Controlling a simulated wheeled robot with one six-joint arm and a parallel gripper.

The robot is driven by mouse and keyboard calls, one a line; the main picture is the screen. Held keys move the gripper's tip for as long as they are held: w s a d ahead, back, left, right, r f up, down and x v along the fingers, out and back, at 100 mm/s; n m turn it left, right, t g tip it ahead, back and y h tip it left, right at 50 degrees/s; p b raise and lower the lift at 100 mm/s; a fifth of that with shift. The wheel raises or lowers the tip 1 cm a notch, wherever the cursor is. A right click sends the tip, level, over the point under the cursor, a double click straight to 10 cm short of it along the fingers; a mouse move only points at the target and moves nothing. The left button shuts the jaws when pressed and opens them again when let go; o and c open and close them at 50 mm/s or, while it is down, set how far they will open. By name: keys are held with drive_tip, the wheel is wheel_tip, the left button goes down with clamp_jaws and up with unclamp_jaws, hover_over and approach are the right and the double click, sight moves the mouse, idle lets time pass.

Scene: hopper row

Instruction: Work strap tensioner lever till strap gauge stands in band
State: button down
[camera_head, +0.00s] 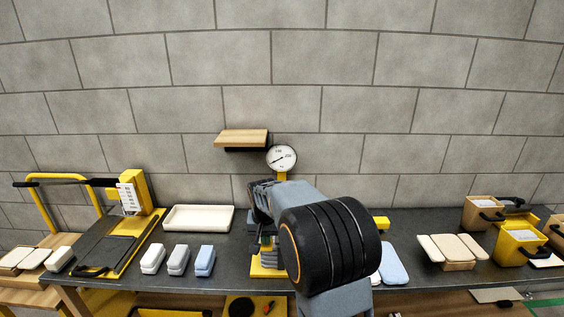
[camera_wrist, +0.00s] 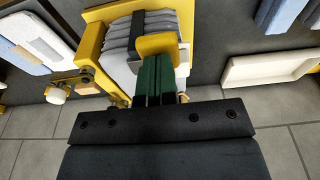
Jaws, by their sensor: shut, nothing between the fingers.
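The strap gauge (camera_head: 281,158) is a round white dial on a yellow post behind my arm. Its dark needle seems to point left and slightly down; I cannot make out a band. The yellow tensioner stand (camera_head: 266,271) is mostly hidden behind my arm in the head view. In the wrist view, a black strap (camera_wrist: 139,28) wraps a stack of grey folded pieces (camera_wrist: 166,24) in a yellow frame (camera_wrist: 90,42). My gripper (camera_wrist: 155,62) is shut and empty, its dark green fingers at a yellow piece (camera_wrist: 157,43), perhaps the lever; I cannot tell whether they touch.
A cream tray (camera_head: 198,207) and several small blocks (camera_head: 178,260) stand left of the stand. A yellow-framed device (camera_head: 132,190) is farther left. Pale pads (camera_head: 435,249) and yellow and tan bins (camera_head: 519,246) are on the right. A wooden wall shelf (camera_head: 241,138) hangs near the gauge.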

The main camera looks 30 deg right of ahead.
drive_tip(key=shift+f, duration=0.2)
drive_tip(key=shift+f+b, duration=0.55)
drive_tip(key=shift+f, duration=0.1)
drive_tip(key=shift+w+d+r+p, duration=0.1)
drive_tip(key=shift+w+r+p, duration=0.05)
drive_tip(key=shift+r+p, duration=0.7)
drive_tip(key=shift+w+d+r+p, duration=0.1)
drive_tip(key=shift+r+p, duration=0.6)
drive_tip(key=shift+r, duration=0.25)
